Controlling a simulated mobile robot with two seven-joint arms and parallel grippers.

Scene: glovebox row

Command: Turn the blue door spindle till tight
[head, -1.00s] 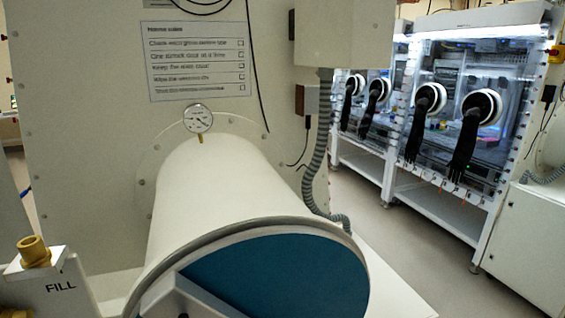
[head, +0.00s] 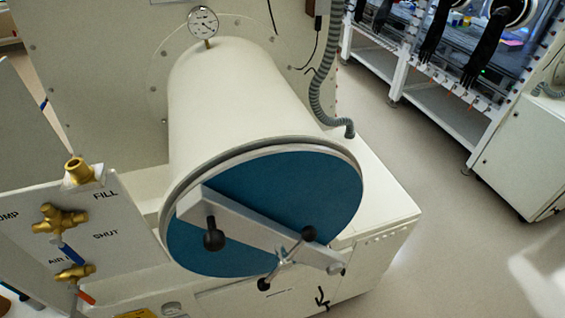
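The blue door (head: 280,190) closes the near end of a white cylinder (head: 230,100). A grey bar (head: 245,226) lies across the door's face, sloping down to the right. On the bar is the spindle (head: 286,257), a metal cross handle with dark ball knobs at its ends. A separate black knob (head: 213,240) stands out near the bar's left end. I cannot tell how tight the spindle is. Neither of my grippers shows in the head view.
A white panel (head: 110,235) with brass valves, marked FILL and SHUT, stands left of the door. A pressure gauge (head: 203,22) sits atop the cylinder. A grey hose (head: 318,90) hangs behind at right. Open floor (head: 440,250) lies to the right.

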